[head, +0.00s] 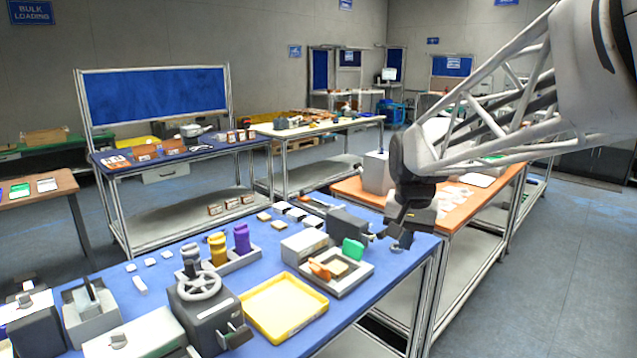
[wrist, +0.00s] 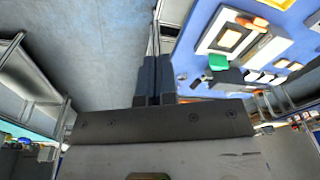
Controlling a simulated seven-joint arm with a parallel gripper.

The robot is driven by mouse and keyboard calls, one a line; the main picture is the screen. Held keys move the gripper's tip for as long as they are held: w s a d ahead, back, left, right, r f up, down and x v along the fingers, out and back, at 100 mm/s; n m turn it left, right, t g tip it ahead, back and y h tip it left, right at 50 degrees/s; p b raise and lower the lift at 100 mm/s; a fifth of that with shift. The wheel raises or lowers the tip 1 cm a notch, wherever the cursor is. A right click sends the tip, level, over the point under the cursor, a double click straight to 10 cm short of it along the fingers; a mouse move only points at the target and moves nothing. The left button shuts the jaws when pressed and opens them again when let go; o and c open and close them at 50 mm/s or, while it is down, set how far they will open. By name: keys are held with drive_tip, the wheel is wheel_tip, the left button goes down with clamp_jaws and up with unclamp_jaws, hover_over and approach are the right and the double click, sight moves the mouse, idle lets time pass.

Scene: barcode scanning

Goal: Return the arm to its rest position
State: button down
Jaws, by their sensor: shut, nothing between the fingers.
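My gripper (head: 399,238) hangs over the right end of the blue-topped table (head: 180,258) in the head view, at the end of my white lattice arm. In the wrist view, the two dark fingers of my gripper (wrist: 155,65) lie side by side, shut with nothing between them. They point toward the grey floor beside the table edge. The gripper appears apart from the objects on the table, though its exact height is hard to tell.
A yellow tray (head: 284,308) and a grey machine with a handwheel (head: 205,310) stand farther left. An orange-topped table (head: 462,222) adjoins behind. Open floor (head: 540,290) lies to the right.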

drive_tip(key=s+f+n, duration=0.2)
drive_tip(key=s+f, duration=0.1)
drive_tip(key=s, duration=1)
drive_tip(key=s+f+n+t, duration=0.1)
drive_tip(key=s+f+n, duration=0.1)
drive_tip(key=s, duration=1.1)
drive_tip(key=shift+s+d+f, duration=0.3)
drive_tip(key=shift+d+f, duration=0.1)
drive_tip(key=shift+f, duration=0.25)
